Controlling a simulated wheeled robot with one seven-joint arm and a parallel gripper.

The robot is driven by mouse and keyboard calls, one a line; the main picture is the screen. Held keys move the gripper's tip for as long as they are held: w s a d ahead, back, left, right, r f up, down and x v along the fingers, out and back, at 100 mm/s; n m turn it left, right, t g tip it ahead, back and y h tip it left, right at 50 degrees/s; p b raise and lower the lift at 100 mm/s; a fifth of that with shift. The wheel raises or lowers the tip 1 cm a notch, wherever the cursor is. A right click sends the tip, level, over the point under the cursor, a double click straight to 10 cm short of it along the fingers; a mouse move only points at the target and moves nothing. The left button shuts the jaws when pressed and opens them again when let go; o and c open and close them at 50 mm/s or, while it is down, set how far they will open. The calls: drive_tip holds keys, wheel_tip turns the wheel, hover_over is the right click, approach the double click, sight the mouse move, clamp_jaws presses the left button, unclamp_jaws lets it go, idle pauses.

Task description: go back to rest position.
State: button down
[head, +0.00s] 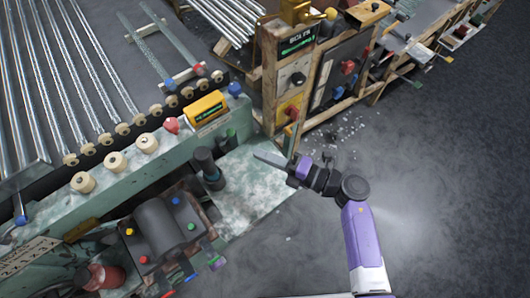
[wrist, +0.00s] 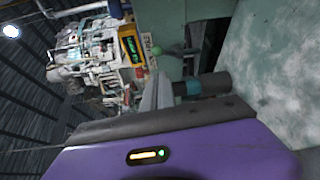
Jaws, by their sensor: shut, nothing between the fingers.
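My gripper (head: 268,160) is at the end of my purple and black arm, right of centre in the head view. Its fingers are together and point left, over the pale green stained plate (head: 245,192) of the machine. Nothing shows between them. In the wrist view the narrow closed fingers (wrist: 157,95) stick out beyond my purple wrist housing. A dark cylinder (head: 207,165) stands on the machine left of the fingertips. In the wrist view a dark cylinder (wrist: 213,85) lies just right of the fingers.
Glass tubes (head: 95,60) lie on rollers at the upper left. A yellow display box (head: 205,108) sits on the green machine edge. A wooden-framed control cabinet (head: 300,80) stands behind my gripper. Dark open floor (head: 450,170) lies to the right, with scattered shards near the cabinet.

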idle(0.3)
drive_tip(key=w+d+r+m+t, duration=0.3)
drive_tip(key=w+r+m+t, duration=0.1)
drive_tip(key=r, duration=0.2)
drive_tip(key=s+d+r+m+t+h, duration=0.5)
drive_tip(key=s+d+r+m+t, duration=0.15)
drive_tip(key=m, duration=0.25)
drive_tip(key=s+d+m+g+h, duration=0.1)
drive_tip(key=s+d+m+h, duration=0.2)
drive_tip(key=s+m, duration=0.3)
drive_tip(key=s+d+r+m+g+h, duration=0.1)
drive_tip(key=s+m, duration=0.5)
drive_tip(key=s, duration=0.7)
drive_tip(key=s+d+m+g+h, duration=0.2)
drive_tip(key=s+d+m+h, duration=0.3)
drive_tip(key=s, duration=0.4)
drive_tip(key=shift+s+r+m+h, duration=0.15)
drive_tip(key=shift+r+m+h, duration=0.2)
drive_tip(key=shift+m+h, duration=0.3)
